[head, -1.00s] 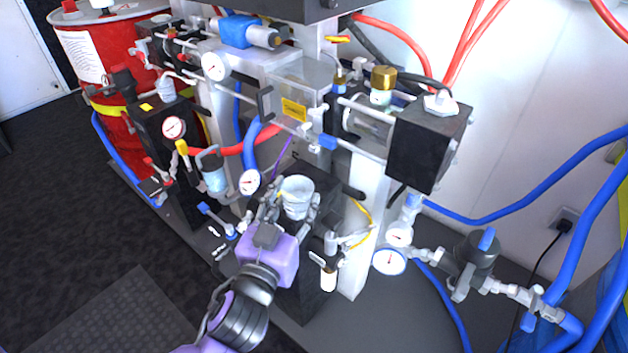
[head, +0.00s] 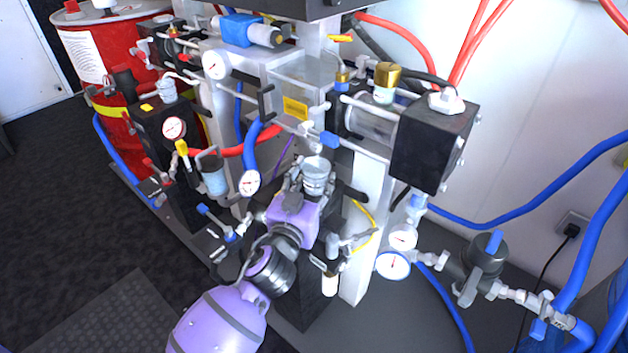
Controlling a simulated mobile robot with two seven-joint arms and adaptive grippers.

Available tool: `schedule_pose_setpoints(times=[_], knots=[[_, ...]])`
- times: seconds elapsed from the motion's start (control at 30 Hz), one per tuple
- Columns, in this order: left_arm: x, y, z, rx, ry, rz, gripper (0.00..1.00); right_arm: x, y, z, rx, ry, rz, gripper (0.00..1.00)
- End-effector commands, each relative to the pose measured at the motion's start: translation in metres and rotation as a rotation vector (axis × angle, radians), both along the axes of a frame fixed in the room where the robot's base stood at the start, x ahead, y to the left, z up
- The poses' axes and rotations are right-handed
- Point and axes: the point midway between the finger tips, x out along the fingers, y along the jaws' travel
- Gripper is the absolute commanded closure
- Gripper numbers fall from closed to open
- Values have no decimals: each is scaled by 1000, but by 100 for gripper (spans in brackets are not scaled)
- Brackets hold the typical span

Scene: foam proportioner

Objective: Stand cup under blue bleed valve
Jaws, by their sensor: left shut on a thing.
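A pale grey cup (head: 317,174) stands roughly upright in the grip of my left gripper (head: 312,190), in the middle of the head view. The gripper's fingers are around the cup's lower part and partly hide it. A small valve with a blue handle (head: 328,140) is on the frame just above the cup in the picture; it looks like the blue bleed valve. The cup's rim appears a little below it, but I cannot tell the depth between them. Whether the cup's base touches anything is hidden. My right gripper is not in view.
A black pump block (head: 165,135) with a gauge stands left. A white upright post (head: 366,225) and a black box (head: 432,145) are right of the cup. A yellow hose (head: 366,228), gauges and valves crowd close by. The dark floor at left is clear.

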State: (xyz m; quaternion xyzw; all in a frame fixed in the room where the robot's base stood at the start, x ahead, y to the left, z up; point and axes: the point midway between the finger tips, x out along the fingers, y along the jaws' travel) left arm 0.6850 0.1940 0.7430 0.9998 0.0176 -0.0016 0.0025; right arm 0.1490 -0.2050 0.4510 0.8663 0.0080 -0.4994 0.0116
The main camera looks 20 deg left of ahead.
Motion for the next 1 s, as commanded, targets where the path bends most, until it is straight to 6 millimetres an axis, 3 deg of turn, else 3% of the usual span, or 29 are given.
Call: schedule_pose_setpoints(times=[0.23,0.27,0.4,0.77,1.0], knots=[[0,0,-3,0,0,-1,75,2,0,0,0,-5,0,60],[0,0,-2,0,-1,-1,49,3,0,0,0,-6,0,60],[0,0,-1,0,-1,-1,34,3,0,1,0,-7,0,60],[-1,0,3,1,-2,-1,34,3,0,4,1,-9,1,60],[-43,-1,0,-2,2,0,34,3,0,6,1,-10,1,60]])
